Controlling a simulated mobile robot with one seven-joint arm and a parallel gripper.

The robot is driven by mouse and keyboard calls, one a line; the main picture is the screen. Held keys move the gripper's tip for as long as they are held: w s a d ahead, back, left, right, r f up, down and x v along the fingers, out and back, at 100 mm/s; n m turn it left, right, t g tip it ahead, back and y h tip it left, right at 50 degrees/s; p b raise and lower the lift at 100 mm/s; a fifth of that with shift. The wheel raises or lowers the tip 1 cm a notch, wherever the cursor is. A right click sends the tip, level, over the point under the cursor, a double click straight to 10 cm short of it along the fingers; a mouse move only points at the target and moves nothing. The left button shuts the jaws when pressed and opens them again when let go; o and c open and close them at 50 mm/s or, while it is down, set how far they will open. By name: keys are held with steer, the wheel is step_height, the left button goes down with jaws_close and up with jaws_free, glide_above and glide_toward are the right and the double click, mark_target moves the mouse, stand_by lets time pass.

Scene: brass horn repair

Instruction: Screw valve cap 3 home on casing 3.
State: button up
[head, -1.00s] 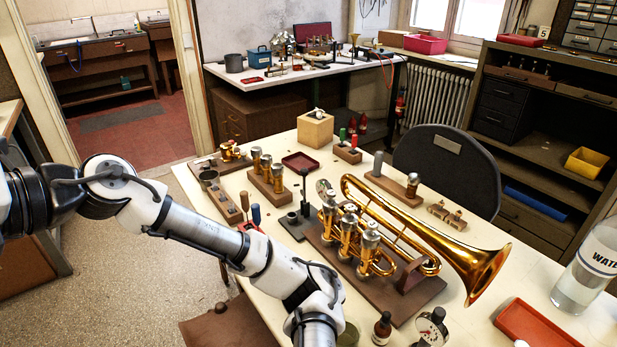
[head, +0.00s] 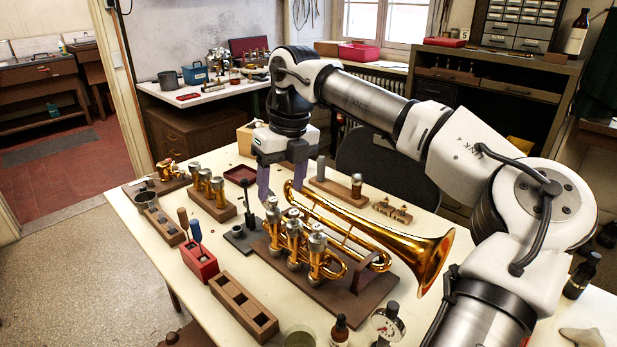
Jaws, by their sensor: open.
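The brass trumpet (head: 425,258) lies on a brown wooden base (head: 347,299), its bell toward the right. Its valve casings stand in a row with silver tops: a near one (head: 317,246), a middle one (head: 293,229) and a far-left one (head: 272,213). No numbers are legible, so I cannot tell which is casing 3. I cannot pick out valve cap 3 with certainty either. My gripper (head: 282,194) points down, open, with its purple-grey fingers apart, at the far-left end of the casings. I cannot tell whether the fingers touch anything.
A block with several valves (head: 224,213) and a red holder with screwdrivers (head: 199,261) stand left. An empty slotted wooden block (head: 243,308) is in front. A small bottle (head: 339,330) and a dial gauge (head: 386,325) stand at the near edge. A dark red tray (head: 240,173) lies behind.

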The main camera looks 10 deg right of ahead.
steer(key=r+m+h, duration=0.1)
steer(key=m+h, duration=0.1)
glide_above(318, 226)
step_height(318, 226, down, 14)
steer(key=shift+r+p, duration=0.15)
steer(key=shift+p, duration=0.45)
steer(key=c, duration=1.2)
steer(key=shift+w+m+b, duration=0.1)
steer(key=shift+m+b, duration=0.55)
steer(key=shift+m, duration=0.05)
steer(key=shift+m+b, duration=0.65)
steer(key=shift+m, duration=1.05)
